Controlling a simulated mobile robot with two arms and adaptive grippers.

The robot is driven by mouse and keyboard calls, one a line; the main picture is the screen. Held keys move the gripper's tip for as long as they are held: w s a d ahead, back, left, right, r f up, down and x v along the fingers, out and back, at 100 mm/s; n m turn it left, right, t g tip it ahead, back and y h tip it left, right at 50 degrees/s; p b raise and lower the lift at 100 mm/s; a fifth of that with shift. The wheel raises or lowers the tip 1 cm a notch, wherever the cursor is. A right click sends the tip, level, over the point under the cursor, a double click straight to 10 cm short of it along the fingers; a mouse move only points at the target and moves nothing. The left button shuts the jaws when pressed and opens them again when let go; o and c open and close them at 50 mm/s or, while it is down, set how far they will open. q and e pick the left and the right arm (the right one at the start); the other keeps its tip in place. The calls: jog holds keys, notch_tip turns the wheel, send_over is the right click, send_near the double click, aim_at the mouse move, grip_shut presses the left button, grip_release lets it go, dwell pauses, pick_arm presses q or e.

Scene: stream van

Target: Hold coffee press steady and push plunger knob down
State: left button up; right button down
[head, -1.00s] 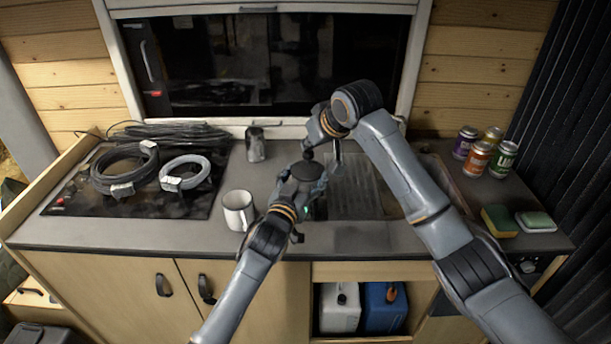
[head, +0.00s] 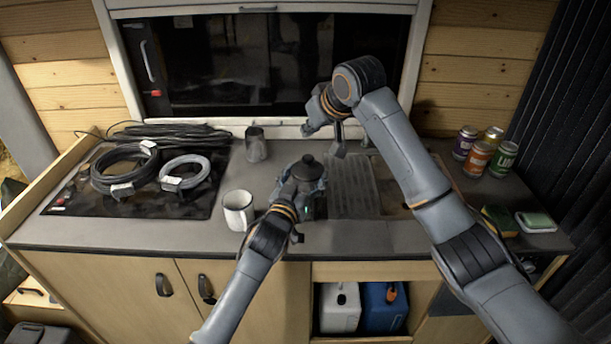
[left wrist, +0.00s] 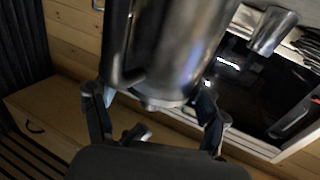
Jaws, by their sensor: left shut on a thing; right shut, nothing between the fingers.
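The coffee press (head: 308,168) stands on the counter near its front middle, its dark lid up. The small plunger knob (head: 308,159) sits low, close to the lid. My left gripper (head: 304,186) is shut on the press body from the front. In the left wrist view the shiny metal press (left wrist: 165,60) with its handle fills the space between my left fingers. My right gripper (head: 308,130) is shut and empty, above and behind the knob, apart from it. The lower press body is mostly hidden by my left gripper in the head view.
A white mug (head: 238,209) stands just left of the press. A metal cup (head: 256,144) is behind it. Coiled cables (head: 125,168) lie on the hob at left. A sink with drainer (head: 352,190) is at right. Several cans (head: 480,158) and sponges stand far right.

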pick_arm(q)
jog(key=o, duration=1.8)
jog(key=shift+c, duration=0.2)
